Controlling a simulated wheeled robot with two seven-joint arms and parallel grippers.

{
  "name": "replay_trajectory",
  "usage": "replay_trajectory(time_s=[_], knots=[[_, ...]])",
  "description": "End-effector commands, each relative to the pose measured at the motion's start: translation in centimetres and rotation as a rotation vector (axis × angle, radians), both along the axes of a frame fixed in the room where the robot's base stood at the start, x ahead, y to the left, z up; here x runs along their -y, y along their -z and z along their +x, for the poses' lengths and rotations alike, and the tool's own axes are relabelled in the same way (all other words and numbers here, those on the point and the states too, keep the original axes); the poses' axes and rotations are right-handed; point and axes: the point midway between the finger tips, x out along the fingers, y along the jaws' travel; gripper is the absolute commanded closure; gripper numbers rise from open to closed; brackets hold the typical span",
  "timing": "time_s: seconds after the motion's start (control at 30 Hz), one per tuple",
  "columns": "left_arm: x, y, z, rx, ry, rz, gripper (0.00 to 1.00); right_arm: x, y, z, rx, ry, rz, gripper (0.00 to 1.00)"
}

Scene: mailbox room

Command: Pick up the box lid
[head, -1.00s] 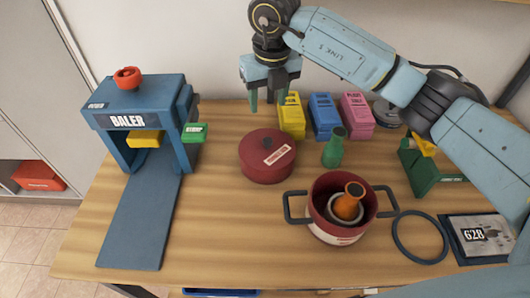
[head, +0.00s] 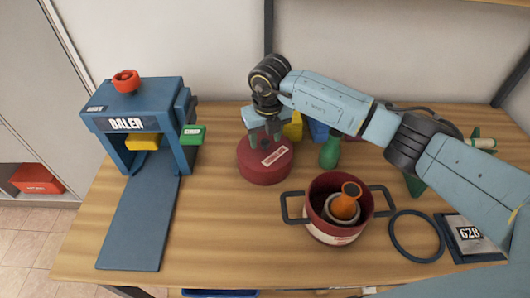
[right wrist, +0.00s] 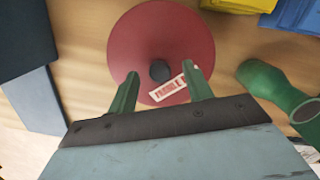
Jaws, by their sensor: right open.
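The round, dark red lid (head: 262,165) with a dark knob and a pale label lies on the wooden table, left of the middle. It also shows in the right wrist view (right wrist: 140,40), where the knob (right wrist: 159,71) is at its centre. My right gripper (head: 265,138) is open over the lid, fingers pointing down. In the right wrist view its green fingertips (right wrist: 161,73) appear on either side of the knob, with gaps. I cannot tell whether they reach its height. My left gripper is not in view.
The blue baler (head: 135,120) is left.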

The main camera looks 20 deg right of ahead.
Motion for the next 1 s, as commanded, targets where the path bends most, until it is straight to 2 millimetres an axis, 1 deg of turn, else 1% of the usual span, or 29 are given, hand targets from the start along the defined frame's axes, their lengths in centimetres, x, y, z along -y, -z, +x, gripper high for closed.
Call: replay_trajectory(time_s=[0.2,0.5,0.6,0.87,0.93,1.0], knots=[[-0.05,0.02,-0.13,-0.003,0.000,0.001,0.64,0.00,0.09,0.00,0.000,0.000,0.000,0.49],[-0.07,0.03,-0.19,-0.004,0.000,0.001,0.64,-0.01,0.06,0.00,0.000,0.000,0.000,0.89],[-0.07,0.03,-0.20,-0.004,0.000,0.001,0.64,-0.01,0.05,0.00,0.000,0.000,0.000,1.00],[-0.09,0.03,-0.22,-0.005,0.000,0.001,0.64,0.00,0.00,0.01,0.000,0.000,0.000,1.00],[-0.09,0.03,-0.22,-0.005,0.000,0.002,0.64,0.00,-0.23,0.04,0.001,0.000,0.000,1.00],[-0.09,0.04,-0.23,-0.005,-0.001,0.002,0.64,-0.02,-0.85,0.06,0.002,-0.001,0.001,1.00]])
